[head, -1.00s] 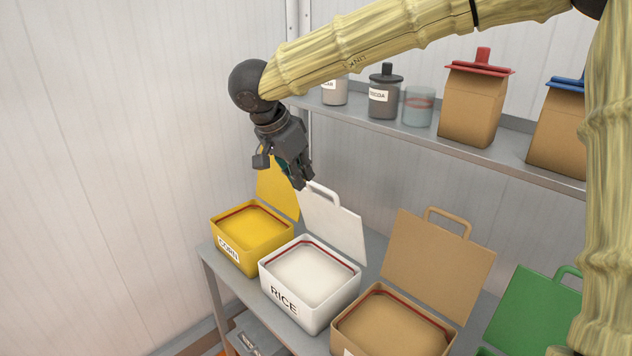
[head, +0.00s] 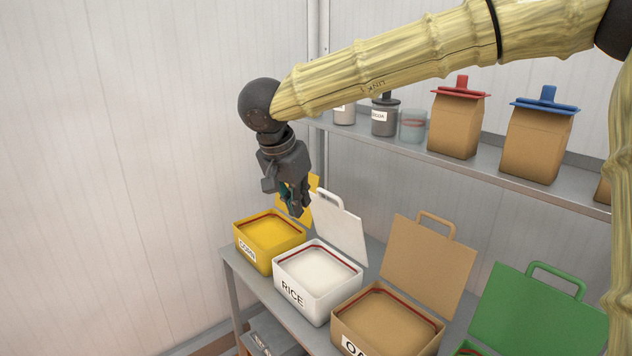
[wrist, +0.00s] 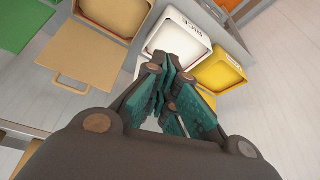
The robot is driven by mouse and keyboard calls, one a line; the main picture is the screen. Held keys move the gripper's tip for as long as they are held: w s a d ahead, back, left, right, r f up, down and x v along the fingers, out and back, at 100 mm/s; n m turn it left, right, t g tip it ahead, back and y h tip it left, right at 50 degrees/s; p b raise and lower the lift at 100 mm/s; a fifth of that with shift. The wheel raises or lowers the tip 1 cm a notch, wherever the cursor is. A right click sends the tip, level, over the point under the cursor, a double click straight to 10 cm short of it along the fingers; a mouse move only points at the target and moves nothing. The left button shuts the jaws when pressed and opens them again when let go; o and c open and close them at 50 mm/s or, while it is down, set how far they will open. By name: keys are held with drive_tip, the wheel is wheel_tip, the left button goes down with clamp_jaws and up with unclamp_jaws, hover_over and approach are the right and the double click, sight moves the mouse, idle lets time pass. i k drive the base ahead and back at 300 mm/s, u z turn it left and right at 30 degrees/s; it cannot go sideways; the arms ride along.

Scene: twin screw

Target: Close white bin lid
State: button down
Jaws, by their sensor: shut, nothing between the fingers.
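The white bin (head: 303,292), labelled RICE, stands on the lower shelf between the yellow and tan bins. Its white lid (head: 341,228) is open and stands tilted up at the back edge, with a handle on top. My gripper (head: 297,212) is shut and empty, above the back of the yellow and white bins, just left of the white lid's handle in the head view. In the wrist view the shut fingers (wrist: 176,95) point toward the white bin (wrist: 181,30). The fingers and gripper body hide the white lid there, so I cannot tell whether they touch it.
The yellow CORN bin (head: 252,258), tan bin (head: 352,322) and green lid (head: 535,310) are in the same row, lids open. An upper shelf (head: 470,165) behind holds jars and brown bags. Free space lies above the bins and by the left wall.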

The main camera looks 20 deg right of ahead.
sight(340, 227)
drive_tip(key=u, duration=0.05)
drive_tip(key=i, duration=1.1)
drive_tip(key=z, duration=0.65)
